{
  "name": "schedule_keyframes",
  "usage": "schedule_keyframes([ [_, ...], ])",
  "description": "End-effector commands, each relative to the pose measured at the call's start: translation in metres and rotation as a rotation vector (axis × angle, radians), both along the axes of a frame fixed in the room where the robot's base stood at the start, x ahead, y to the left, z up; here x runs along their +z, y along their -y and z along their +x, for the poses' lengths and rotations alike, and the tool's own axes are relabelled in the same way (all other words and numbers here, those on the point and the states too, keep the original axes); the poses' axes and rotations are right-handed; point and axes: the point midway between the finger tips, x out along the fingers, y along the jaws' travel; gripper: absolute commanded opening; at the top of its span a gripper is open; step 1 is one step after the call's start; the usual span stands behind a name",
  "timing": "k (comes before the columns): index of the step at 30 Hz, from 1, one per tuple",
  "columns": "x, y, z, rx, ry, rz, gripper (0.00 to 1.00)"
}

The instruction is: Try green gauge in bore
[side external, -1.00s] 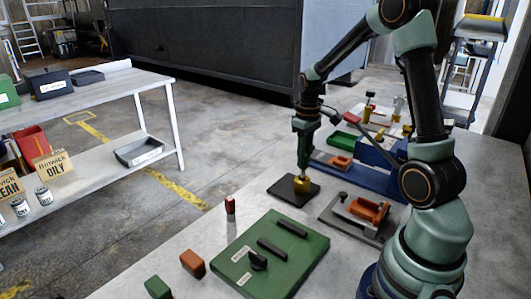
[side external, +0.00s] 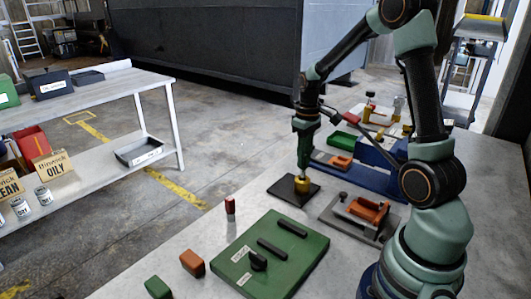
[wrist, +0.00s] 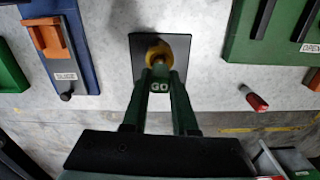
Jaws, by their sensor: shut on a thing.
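The green gauge (wrist: 159,87) carries a white "GO" label in the wrist view and sits between the two fingers of my gripper (wrist: 160,80). In the side view my gripper (side external: 303,158) points straight down and is shut on it. The brass ring with the bore (side external: 302,186) stands on a black plate (side external: 279,190), directly below the gripper. The ring also shows in the wrist view (wrist: 158,45), just beyond the gauge. The gauge's lower end and the bore opening are hidden, so I cannot tell how deep it is.
A green board (side external: 235,262) with black bars lies in front, with a small red-topped piece (side external: 230,206), an orange block (side external: 192,263) and a green block (side external: 157,287) nearby. A grey fixture (side external: 340,216) and a blue fixture (side external: 375,178) stand to the right.

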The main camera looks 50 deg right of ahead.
Motion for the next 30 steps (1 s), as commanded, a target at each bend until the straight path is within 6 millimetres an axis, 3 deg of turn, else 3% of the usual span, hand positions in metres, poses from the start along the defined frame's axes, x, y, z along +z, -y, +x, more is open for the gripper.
schedule_keyframes([
  [30, -0.0062, 0.0, -0.0001, 0.0, -0.001, 0.0, 0.0],
])
